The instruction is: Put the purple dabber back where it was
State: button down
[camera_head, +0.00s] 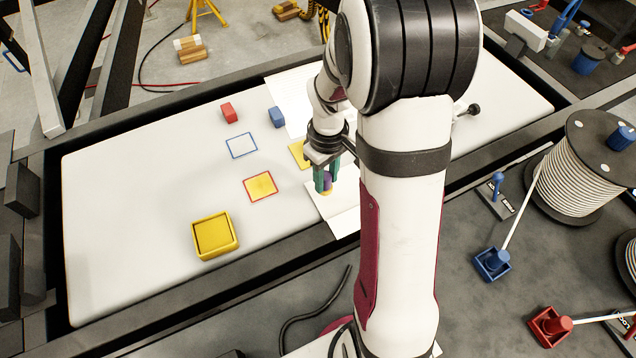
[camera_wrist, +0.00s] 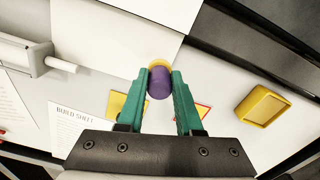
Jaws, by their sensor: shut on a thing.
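My gripper (camera_head: 325,182) is shut on the purple dabber (camera_wrist: 159,84), which sits between the green fingertips in the wrist view. In the head view, a little purple (camera_head: 328,181) shows between the fingers, with a yellow-orange patch just below it. The dabber is over or at a white sheet (camera_head: 345,213) near the bench's front edge; I cannot tell whether it touches. A yellow square tray (camera_head: 215,236) lies to the left, and it also shows in the wrist view (camera_wrist: 262,106). No marked spot for the dabber is clearly visible.
A red-outlined yellow square (camera_head: 260,187), an empty blue outline (camera_head: 241,145) and another yellow square (camera_head: 298,155), partly hidden by my gripper, are on the white bench (camera_head: 120,220). A red block (camera_head: 228,112) and blue block (camera_head: 277,117) stand behind. The left bench is clear.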

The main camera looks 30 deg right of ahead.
jog(key=f, duration=0.2)
jog(key=w+a+f, duration=0.1)
jog(key=f, duration=0.1)
jog(key=shift+f, duration=0.4)
jog(key=shift+f, duration=0.15)
jog(key=c, duration=0.6)
grip_release()
